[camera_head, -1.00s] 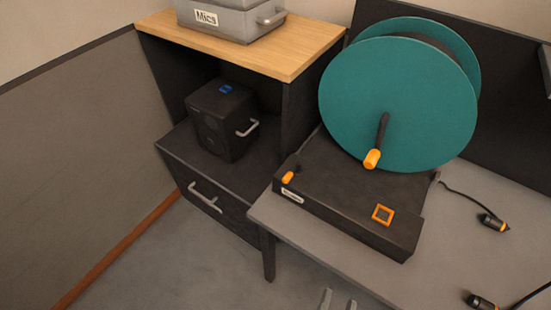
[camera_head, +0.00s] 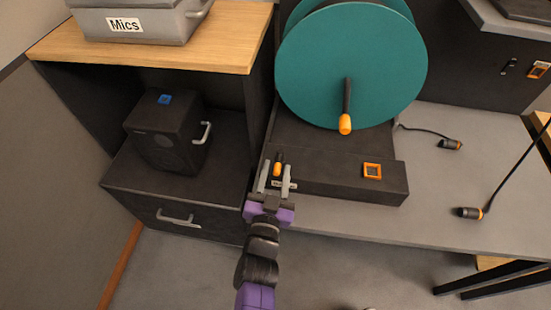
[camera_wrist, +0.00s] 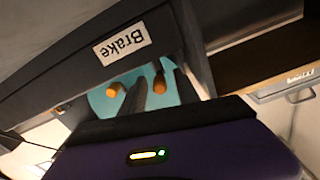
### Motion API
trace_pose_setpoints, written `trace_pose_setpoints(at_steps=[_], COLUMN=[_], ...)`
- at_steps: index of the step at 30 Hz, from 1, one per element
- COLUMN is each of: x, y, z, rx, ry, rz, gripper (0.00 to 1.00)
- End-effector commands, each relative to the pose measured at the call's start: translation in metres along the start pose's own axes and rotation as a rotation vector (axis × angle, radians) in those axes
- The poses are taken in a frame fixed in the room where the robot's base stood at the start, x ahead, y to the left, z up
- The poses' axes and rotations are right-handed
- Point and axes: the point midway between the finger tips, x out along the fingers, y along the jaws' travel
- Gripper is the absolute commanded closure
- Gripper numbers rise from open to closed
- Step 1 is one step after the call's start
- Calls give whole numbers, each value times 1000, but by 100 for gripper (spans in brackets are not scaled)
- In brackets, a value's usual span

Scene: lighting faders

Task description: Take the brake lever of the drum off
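The brake lever (camera_head: 278,163) is a short dark lever with an orange grip at the front left of the drum's dark base. The teal drum (camera_head: 350,65) stands above the base. My gripper (camera_head: 275,176) is open at the base's front left corner. In the head view its two grey fingers appear on either side of the orange grip, apart from each other. In the wrist view an orange grip (camera_wrist: 159,82) shows near the fingers, beside the "Brake" label (camera_wrist: 122,43). I cannot tell whether a finger touches the lever.
A crank with an orange knob (camera_head: 345,124) is on the drum's face. An orange square frame (camera_head: 372,170) is on the base. A black box (camera_head: 168,132) stands on the shelf at left, under the Mics case (camera_head: 140,22). Cables with orange-ringed plugs (camera_head: 470,213) lie at right.

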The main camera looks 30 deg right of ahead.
Motion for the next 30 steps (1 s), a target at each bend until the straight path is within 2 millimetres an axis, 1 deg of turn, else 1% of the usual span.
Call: trace_pose_setpoints(at_steps=[1, 3, 7, 12, 18, 19, 23, 24, 25, 30], x=[9, 18, 30, 37, 37, 37, 36, 36, 36, 36], y=[1, 1, 0, 1, 0, 0, 0, 0, 0, 0], z=[-1, -1, 0, 0, 0, 0, 0, 0, 0, 0], rx=[-2, -2, -1, -1, 0, 0, 0, 0, 0, 0], ry=[1, 0, -1, -1, -2, -2, -2, -2, -2, -2], rz=[2, 2, 1, 0, 0, 0, 0, 0, 0, 0], gripper=[62, 62, 62, 62, 62, 64, 90, 97, 100, 100])
